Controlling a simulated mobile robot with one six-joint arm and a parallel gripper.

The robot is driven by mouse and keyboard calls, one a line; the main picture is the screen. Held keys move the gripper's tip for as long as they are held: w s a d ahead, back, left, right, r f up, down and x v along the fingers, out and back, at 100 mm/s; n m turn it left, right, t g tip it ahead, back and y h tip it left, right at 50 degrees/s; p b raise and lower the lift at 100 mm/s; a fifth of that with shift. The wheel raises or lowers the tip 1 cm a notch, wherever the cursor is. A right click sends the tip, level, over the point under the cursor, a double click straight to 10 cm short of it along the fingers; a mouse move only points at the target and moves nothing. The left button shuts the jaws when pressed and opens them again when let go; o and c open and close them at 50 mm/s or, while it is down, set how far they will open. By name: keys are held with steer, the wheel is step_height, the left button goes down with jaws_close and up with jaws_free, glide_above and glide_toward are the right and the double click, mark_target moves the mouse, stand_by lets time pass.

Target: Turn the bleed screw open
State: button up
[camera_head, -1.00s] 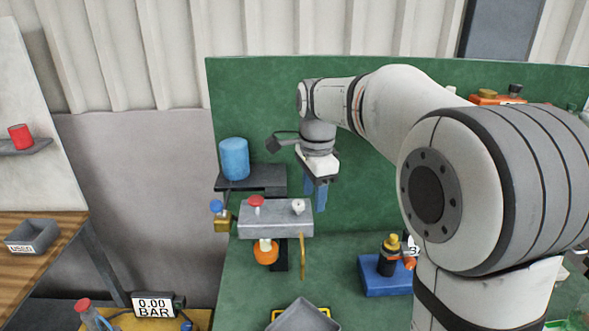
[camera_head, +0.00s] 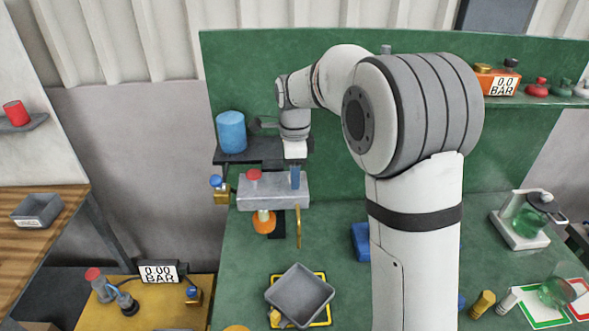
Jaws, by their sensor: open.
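A grey block (camera_head: 265,190) stands out from the green panel, with a red knob (camera_head: 254,175) on its top left. My gripper (camera_head: 295,185), with blue fingers, points down over the right part of the block's top. It is open, and its fingers hide the spot where a small pale knob showed earlier. I cannot tell for certain which fitting is the bleed screw. A brass fitting with a blue knob (camera_head: 216,182) is at the block's left. An orange round part (camera_head: 263,222) hangs under the block, and a yellow lever (camera_head: 299,226) hangs at its right end.
A blue cylinder (camera_head: 231,131) stands on a dark shelf behind the block. A grey tray (camera_head: 299,294) lies on the bench below. A gauge (camera_head: 159,273) reading 0.00 BAR sits lower left. My arm hides part of the bench at right.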

steer(key=shift+c, duration=0.6)
steer(key=c, duration=0.9)
steer(key=shift+o, duration=0.2)
